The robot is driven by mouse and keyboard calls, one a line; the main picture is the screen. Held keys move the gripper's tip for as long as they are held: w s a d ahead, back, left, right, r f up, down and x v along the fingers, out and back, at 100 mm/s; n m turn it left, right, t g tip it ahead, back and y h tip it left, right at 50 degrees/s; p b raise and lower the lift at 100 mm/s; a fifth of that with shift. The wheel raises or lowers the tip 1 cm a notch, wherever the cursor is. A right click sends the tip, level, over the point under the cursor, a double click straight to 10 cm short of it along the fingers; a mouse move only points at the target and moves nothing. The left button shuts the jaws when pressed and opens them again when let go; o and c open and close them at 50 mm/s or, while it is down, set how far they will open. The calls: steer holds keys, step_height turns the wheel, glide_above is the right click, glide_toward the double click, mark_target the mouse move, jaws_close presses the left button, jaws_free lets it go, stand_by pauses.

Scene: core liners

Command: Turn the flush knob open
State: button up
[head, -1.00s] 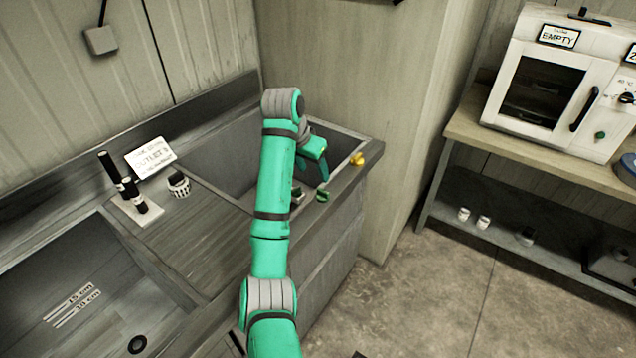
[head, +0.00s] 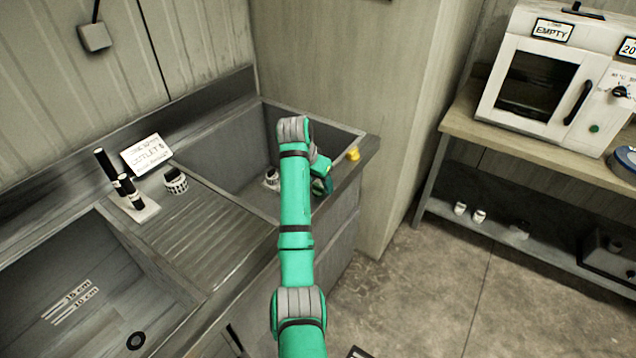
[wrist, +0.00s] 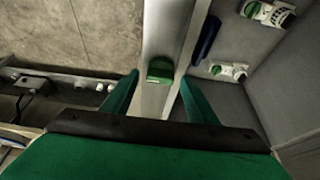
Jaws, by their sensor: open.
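In the wrist view a green knob-like piece (wrist: 160,70) sits on the pale front rim of the sink, between and beyond my fingertips. My gripper (wrist: 160,92) is open, with its fingers apart on either side of it; I cannot see contact. Two white fittings with green parts, one upper (wrist: 267,12) and one lower (wrist: 229,71), are inside the sink. A dark blue piece (wrist: 207,40) is by the rim. In the head view my gripper (head: 321,176) is over the sink's front rim, partly behind my arm. No label shows which is the flush knob.
A pale fitting (head: 272,179) is in the sink (head: 222,160). A tall panel (head: 340,90) rises behind. An oven (head: 550,80) stands on the right bench; the floor between is clear.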

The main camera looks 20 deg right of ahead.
steer(key=shift+c, duration=0.3)
steer(key=c, duration=1)
steer(key=n+t+y, duration=0.1)
steer(key=n, duration=0.3)
steer(key=shift+s+d, duration=0.15)
steer(key=n+y, duration=0.1)
steer(key=n, duration=0.1)
steer(key=n+y, duration=0.1)
steer(key=n, duration=0.2)
steer(key=shift+d+t, duration=0.2)
steer(key=shift+t, duration=0.1)
steer(key=n, duration=0.2)
steer(key=n+y, duration=0.1)
steer(key=n, duration=0.1)
steer(key=shift+d+n+y, duration=0.1)
steer(key=shift+n+y, duration=0.2)
steer(key=shift+d+n+g+y, duration=0.1)
steer(key=shift+n+g+y, duration=0.25)
steer(key=shift+n, duration=0.75)
steer(key=shift+d+n+g+y, duration=0.15)
steer(key=shift+n+y, duration=0.3)
steer(key=shift+n, duration=0.65)
steer(key=shift+a, duration=0.15)
